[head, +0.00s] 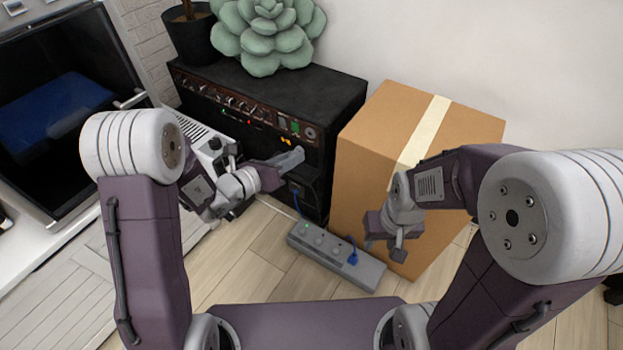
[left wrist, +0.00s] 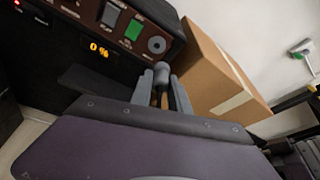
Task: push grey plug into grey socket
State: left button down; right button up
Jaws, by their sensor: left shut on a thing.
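The grey plug (left wrist: 162,72), a small rounded grey piece with a brownish stem, is held between the fingers of my left gripper (left wrist: 165,92). The left gripper (head: 293,158) is shut on it in front of the black amplifier. The round grey socket (left wrist: 157,44) is on the amplifier's panel, just beyond the plug's tip in the left wrist view; the two appear apart. It also shows at the panel's right end in the head view (head: 311,132). I cannot make out the plug in the head view. My right gripper (head: 384,243) hangs before the cardboard box; its opening is unclear.
The black amplifier (head: 270,95) has an orange "0 %" display (left wrist: 99,49) and a green switch (left wrist: 133,30). A cardboard box (head: 380,165) stands close on its right. A power strip (head: 335,257) with a blue plug (head: 352,258) lies on the floor in front.

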pick_arm(q)
jog(key=shift+w+a+n+t, duration=0.3)
jog(key=shift+a, duration=0.25)
jog(key=shift+w+r+x, duration=0.1)
jog(key=shift+r+x, duration=0.1)
jog(key=shift+x, duration=0.75)
jog(key=shift+w+r+x, duration=0.1)
jog(key=shift+r+x, duration=0.1)
jog(key=shift+x, duration=0.75)
jog(key=shift+w+r+x, duration=0.1)
jog(key=shift+r+x, duration=0.15)
jog(key=shift+x, duration=0.7)
jog(key=shift+a, duration=0.1)
jog(key=shift+w+d, duration=0.3)
jog(key=shift+w, duration=0.05)
jog(key=c, duration=1.2)
grip_release()
jog(key=shift+o, duration=0.2)
